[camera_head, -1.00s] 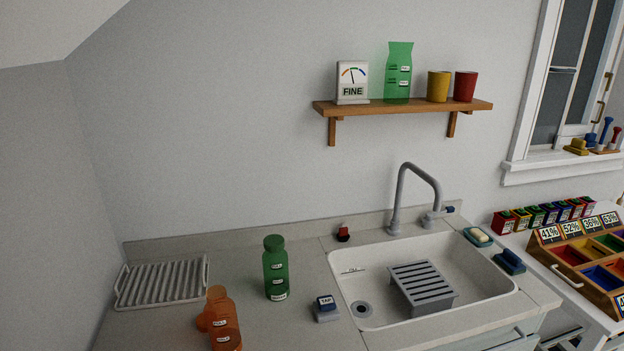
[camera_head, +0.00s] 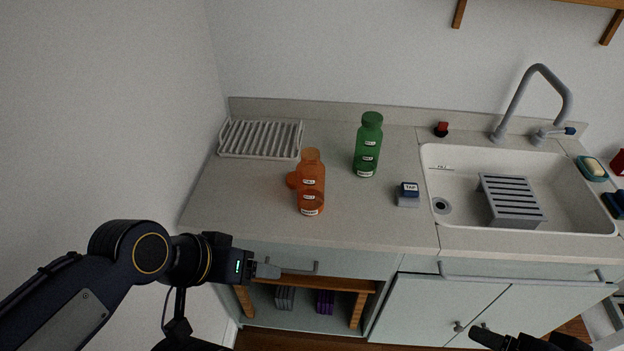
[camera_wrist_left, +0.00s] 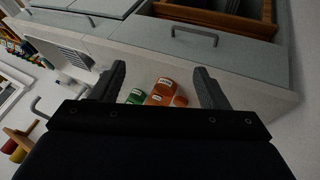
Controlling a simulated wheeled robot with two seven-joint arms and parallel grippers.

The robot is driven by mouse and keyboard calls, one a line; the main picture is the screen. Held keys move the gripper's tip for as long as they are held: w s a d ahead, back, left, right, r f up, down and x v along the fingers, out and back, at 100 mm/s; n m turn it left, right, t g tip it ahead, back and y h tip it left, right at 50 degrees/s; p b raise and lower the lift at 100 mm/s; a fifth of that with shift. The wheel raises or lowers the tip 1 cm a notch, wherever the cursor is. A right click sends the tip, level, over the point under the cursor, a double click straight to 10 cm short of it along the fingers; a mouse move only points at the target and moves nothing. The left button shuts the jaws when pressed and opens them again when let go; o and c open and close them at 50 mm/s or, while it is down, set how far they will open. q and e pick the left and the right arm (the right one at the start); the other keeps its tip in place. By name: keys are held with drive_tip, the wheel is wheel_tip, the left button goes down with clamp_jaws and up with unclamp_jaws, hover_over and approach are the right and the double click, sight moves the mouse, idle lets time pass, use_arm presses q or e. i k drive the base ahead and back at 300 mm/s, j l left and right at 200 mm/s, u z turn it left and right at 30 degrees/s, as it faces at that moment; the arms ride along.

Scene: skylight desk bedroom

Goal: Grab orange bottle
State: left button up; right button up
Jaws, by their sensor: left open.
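The orange bottle (camera_head: 311,184) stands upright on the counter, left of the green bottle (camera_head: 368,146). An orange round part (camera_head: 292,180) shows at its left side. My left gripper (camera_head: 275,270) is in front of the counter edge, lower than and nearer than the orange bottle, and apart from it. In the left wrist view, the fingers of my left gripper (camera_wrist_left: 160,88) are spread with nothing held, and the orange bottle (camera_wrist_left: 163,93) shows beyond them. My right gripper (camera_head: 480,335) is only partly in view at the bottom right; its jaw state is unclear.
A drying rack (camera_head: 262,138) lies at the back left. A small block marked TAP (camera_head: 408,194) sits between the green bottle and the sink (camera_head: 462,160). A drawer handle (camera_head: 300,268) is close to my left gripper. The counter in front of the orange bottle is clear.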

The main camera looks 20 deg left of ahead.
sight(310, 173)
drive_tip(key=i+l, duration=0.2)
drive_tip(key=l, duration=0.15)
drive_tip(key=i+l+u, duration=0.1)
drive_tip(key=l+u, duration=0.15)
drive_tip(key=u, duration=0.15)
drive_tip(key=i+l+u, duration=0.1)
drive_tip(key=l+u, duration=0.45)
drive_tip(key=u, duration=1.75)
drive_tip(key=i+l, duration=0.05)
drive_tip(key=l, duration=0.05)
